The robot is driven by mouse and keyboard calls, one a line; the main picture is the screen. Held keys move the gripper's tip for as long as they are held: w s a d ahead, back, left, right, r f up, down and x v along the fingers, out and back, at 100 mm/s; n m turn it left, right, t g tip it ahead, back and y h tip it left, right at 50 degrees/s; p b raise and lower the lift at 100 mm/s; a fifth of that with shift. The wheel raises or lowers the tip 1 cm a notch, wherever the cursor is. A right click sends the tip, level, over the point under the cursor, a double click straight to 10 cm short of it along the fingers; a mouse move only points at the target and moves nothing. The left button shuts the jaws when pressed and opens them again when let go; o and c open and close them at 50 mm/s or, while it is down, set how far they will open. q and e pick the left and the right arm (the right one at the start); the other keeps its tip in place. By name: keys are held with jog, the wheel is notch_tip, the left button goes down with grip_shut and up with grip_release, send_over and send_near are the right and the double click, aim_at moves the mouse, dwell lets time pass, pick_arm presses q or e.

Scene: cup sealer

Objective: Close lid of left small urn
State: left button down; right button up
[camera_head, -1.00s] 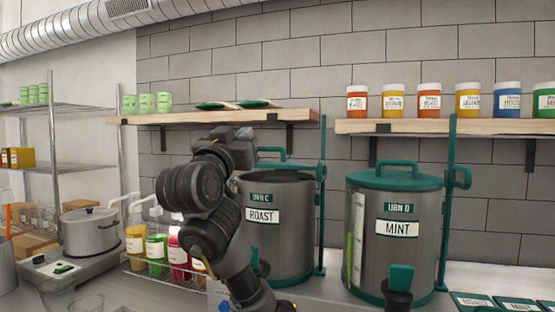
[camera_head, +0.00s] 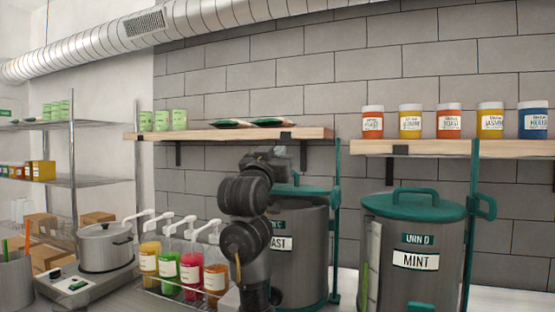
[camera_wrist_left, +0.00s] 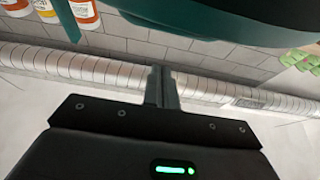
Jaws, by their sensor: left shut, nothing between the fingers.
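My left gripper (camera_head: 283,163) is by the left side of the lid, near handle height. In the left wrist view its fingers (camera_wrist_left: 161,75) are together and empty, with a large dark teal surface (camera_wrist_left: 230,22), probably the lid, close beyond them. My right gripper is not in view.
The right urn (camera_head: 410,265), labelled "MINT", has its teal lid on. A teal post (camera_head: 336,230) stands beside the left urn. Syrup pump bottles (camera_head: 190,272) and a pot (camera_head: 105,248) are to the left. Wooden shelves (camera_head: 225,134) hang above.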

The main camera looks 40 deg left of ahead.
aim_at(274, 190)
pick_arm(q)
notch_tip(274, 190, down, 4)
jog(key=shift+w+d+r, duration=0.15)
jog(key=shift+r, duration=0.1)
jog(key=shift+f, duration=0.3)
jog(key=f+b, duration=0.1)
jog(key=b, duration=0.1)
jog(key=s+f+b, duration=0.1)
jog(key=f, duration=0.1)
jog(key=shift+t+b, duration=0.4)
jog(key=shift+s+f, duration=0.1)
jog(key=shift+f, duration=0.25)
jog(key=shift+d+r, duration=0.15)
